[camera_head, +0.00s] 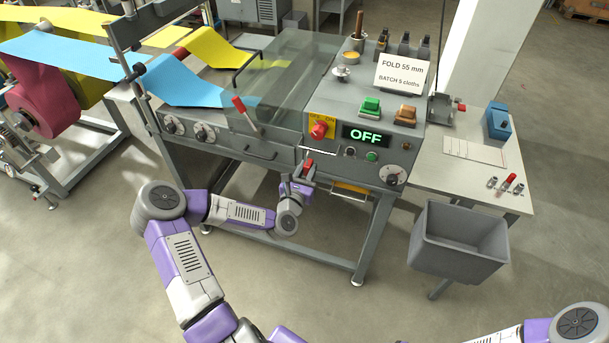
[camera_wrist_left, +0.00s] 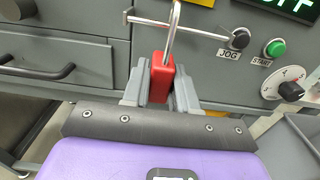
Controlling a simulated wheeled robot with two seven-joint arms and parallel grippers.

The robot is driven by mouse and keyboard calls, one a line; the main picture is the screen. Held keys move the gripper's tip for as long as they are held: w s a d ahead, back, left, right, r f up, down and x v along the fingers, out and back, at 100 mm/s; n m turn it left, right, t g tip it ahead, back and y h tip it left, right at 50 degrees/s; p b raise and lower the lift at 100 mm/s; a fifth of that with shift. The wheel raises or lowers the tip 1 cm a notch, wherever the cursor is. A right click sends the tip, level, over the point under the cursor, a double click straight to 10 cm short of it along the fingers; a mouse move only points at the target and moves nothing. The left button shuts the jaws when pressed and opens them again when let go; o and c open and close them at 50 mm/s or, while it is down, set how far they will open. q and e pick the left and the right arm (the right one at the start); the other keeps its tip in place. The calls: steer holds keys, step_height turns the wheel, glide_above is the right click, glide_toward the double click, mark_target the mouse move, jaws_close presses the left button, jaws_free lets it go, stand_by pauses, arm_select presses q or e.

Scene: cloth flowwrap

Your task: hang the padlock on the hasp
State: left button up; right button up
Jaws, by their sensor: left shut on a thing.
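The red padlock (camera_head: 309,169) is upright in my left gripper (camera_head: 303,180), just in front of the grey machine's front panel. In the left wrist view the padlock body (camera_wrist_left: 161,80) sits between the two grey fingers, with its metal shackle (camera_wrist_left: 174,30) pointing up. The shackle overlaps a thin metal bar (camera_wrist_left: 195,29) that sticks out beside the JOG knob; I cannot tell if it is around the bar or only in front of it. A red knob (camera_head: 318,131) on a yellow plate is above. I cannot clearly make out the hasp. My right gripper is out of view.
The machine's display (camera_head: 366,136) reads OFF. A grey bin (camera_head: 459,242) stands at the right, below a side table (camera_head: 456,180) with small parts. A drawer handle (camera_wrist_left: 38,72) juts out left of the padlock. Open floor lies in front.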

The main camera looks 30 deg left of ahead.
mark_target(311, 162)
arm_select(q)
steer(key=shift+b+x, duration=0.35)
steer(key=shift+x, duration=1.4)
steer(key=shift+f+b, duration=0.55)
steer(key=shift+f, duration=0.1)
steer(key=o, duration=1.1)
steer(key=shift+c, duration=0.2)
